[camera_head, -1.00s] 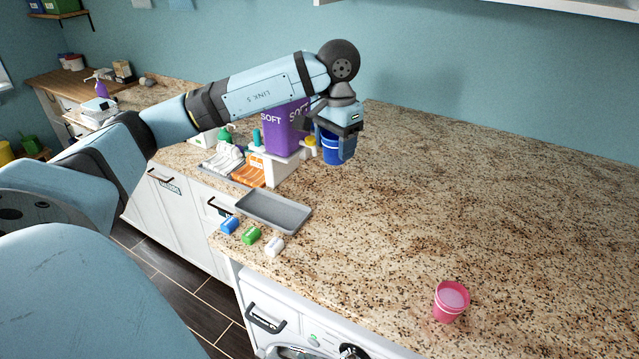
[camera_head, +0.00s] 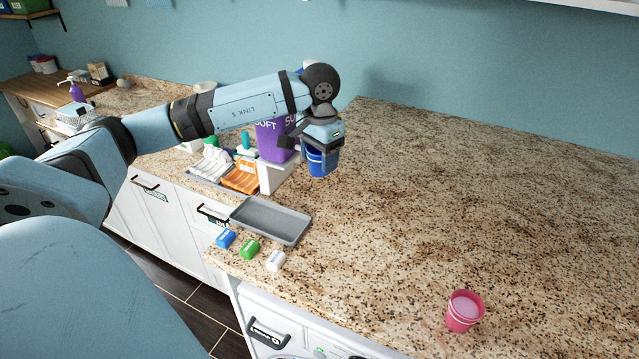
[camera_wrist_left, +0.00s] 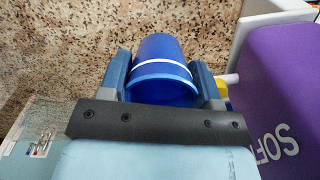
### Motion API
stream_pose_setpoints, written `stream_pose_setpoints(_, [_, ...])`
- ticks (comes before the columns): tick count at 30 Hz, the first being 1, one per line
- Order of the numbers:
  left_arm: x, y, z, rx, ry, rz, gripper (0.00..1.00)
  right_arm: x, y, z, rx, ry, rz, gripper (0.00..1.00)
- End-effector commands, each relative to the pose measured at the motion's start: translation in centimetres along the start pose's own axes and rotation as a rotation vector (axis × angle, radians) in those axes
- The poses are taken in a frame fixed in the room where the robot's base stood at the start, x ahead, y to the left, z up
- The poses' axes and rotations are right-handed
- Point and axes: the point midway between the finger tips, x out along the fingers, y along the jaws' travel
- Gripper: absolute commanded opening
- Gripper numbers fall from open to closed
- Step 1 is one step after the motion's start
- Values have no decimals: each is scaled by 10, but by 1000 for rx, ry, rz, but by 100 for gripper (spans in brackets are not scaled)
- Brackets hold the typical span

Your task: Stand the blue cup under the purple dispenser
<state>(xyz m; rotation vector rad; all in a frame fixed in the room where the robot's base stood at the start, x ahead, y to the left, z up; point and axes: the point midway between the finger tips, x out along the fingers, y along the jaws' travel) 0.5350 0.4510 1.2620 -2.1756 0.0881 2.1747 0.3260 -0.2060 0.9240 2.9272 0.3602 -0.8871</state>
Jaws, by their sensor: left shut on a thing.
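The blue cup (camera_head: 321,160) is held in my left gripper (camera_head: 311,147), just right of the purple dispenser (camera_head: 274,142). In the left wrist view the blue cup (camera_wrist_left: 161,70), with a white band, sits between the two fingers of the left gripper (camera_wrist_left: 163,82). The purple dispenser (camera_wrist_left: 280,95) is close by at the right there, with a yellow spout (camera_wrist_left: 222,92) beside the right finger. In the head view my arm covers the dispenser's top. I cannot tell whether the cup touches the counter. My right gripper is not in view.
A white stand (camera_head: 278,174) is under the dispenser. A grey tray (camera_head: 270,220), several small coloured blocks and a pink cup (camera_head: 464,311) are on the granite counter (camera_head: 450,200).

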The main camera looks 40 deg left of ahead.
Motion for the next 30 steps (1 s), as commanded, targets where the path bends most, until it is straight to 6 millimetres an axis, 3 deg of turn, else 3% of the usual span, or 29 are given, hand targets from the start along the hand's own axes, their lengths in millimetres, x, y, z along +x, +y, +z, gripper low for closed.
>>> stream_pose_setpoints(1, [22, 0, 1, 0, -5, 1, 35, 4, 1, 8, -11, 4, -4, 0])
stream_pose_setpoints(7, [65, 1, 0, 0, -2, 2, 35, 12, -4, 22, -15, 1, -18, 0])
stream_pose_setpoints(14, [80, 0, 0, 0, -1, 0, 35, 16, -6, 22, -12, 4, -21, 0])
stream_pose_setpoints(22, [118, 1, 0, 0, -2, 0, 35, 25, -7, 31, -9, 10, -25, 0])
stream_pose_setpoints(30, [119, 1, 0, 0, 0, 0, 35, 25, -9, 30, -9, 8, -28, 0])
